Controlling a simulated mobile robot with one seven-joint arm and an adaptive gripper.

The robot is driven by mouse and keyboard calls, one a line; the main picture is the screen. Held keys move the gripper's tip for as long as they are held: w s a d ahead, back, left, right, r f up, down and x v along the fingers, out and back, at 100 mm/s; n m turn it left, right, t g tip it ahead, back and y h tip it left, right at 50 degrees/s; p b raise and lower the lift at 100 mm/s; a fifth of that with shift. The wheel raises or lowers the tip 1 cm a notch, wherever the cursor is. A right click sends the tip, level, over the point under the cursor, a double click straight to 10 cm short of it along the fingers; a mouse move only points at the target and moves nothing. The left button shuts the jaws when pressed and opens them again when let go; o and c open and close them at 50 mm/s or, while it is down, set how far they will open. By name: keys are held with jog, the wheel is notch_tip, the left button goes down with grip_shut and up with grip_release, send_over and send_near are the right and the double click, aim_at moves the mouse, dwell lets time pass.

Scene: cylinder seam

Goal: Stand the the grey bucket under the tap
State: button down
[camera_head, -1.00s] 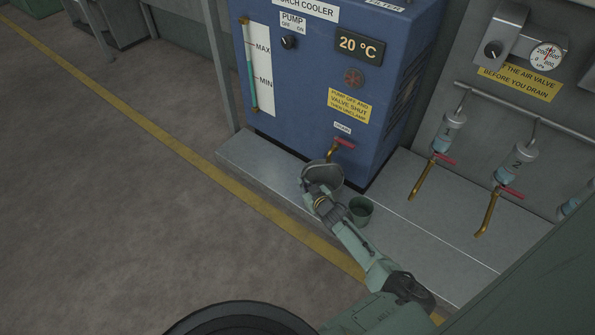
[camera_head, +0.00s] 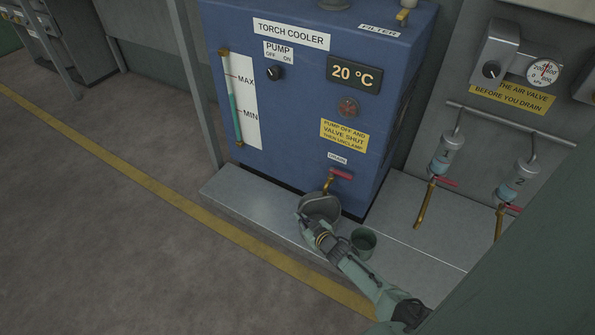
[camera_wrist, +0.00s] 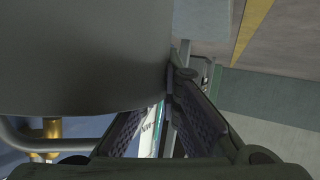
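The grey bucket (camera_head: 322,207) is at the foot of the blue cooler, just below the brass drain tap (camera_head: 328,183) with its red handle (camera_head: 341,174). I cannot tell whether its base rests fully on the ledge. My gripper (camera_head: 301,217) is at the bucket's near left side. In the wrist view the bucket (camera_wrist: 85,55) fills the upper left. My gripper's fingers (camera_wrist: 171,83) come nearly together at its edge and look shut on a thin part of it. The bucket hides one fingertip, and the exact contact is not clear.
A small green cup-like container (camera_head: 363,242) stands right of the bucket, close to my arm. The grey ledge (camera_head: 236,197) has free room at left. The torch cooler (camera_head: 290,120) rises behind. More red-handled taps (camera_head: 425,205) hang at right.

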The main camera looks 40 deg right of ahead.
jog(key=shift+f, duration=0.1)
jog(key=c, duration=1.8)
grip_release()
jog(key=shift+s+r, duration=0.1)
jog(key=shift+r, duration=0.1)
